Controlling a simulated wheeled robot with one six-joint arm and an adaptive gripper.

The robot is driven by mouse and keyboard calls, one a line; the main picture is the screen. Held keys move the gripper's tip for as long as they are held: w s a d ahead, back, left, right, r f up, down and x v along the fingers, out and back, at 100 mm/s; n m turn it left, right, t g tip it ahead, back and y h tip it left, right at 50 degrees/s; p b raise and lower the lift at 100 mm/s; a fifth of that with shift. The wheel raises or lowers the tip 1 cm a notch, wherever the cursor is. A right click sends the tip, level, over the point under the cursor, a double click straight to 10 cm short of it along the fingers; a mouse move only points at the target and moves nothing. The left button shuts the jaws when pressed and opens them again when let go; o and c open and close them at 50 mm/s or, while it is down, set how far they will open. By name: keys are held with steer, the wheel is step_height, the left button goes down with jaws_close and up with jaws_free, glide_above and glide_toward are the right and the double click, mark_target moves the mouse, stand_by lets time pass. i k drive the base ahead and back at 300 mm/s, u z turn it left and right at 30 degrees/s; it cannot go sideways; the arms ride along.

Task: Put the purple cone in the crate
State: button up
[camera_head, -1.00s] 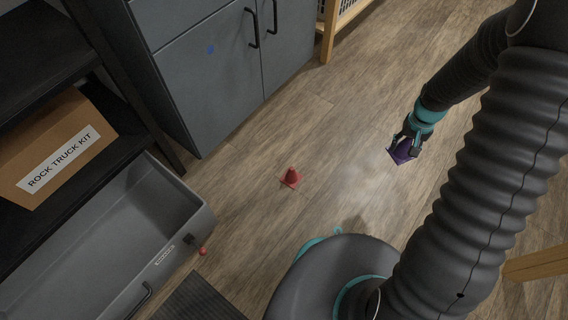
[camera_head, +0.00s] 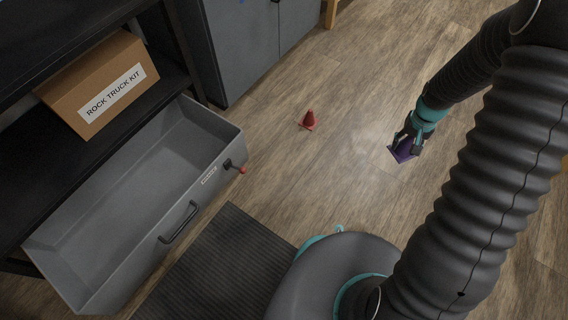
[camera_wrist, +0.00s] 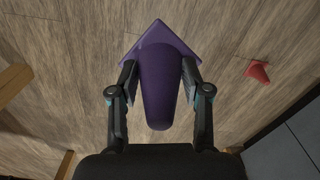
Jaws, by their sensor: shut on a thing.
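The purple cone (camera_head: 403,153) is held in my gripper (camera_head: 408,141), above the floor on the right in the head view. In the wrist view the purple cone (camera_wrist: 160,80) lies between the two fingers of my gripper (camera_wrist: 160,85). Its square base points away from the palm and its narrow end towards it. The fingers press on both sides of the cone. I see no thing that is clearly the crate.
A red cone (camera_head: 309,119) stands on the floor; it also shows in the wrist view (camera_wrist: 258,70). An open, empty grey drawer (camera_head: 228,135) juts out at left, below a shelf with a cardboard box (camera_head: 98,84). A dark ribbed mat (camera_head: 225,262) lies nearby. A grey cabinet (camera_head: 245,50) stands behind.

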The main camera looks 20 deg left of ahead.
mark_target(133, 247)
steer(key=u, duration=0.05)
steer(key=k, duration=0.65)
steer(key=u, duration=2.45)
steer(key=i, duration=0.5)
steer(key=u, duration=0.05)
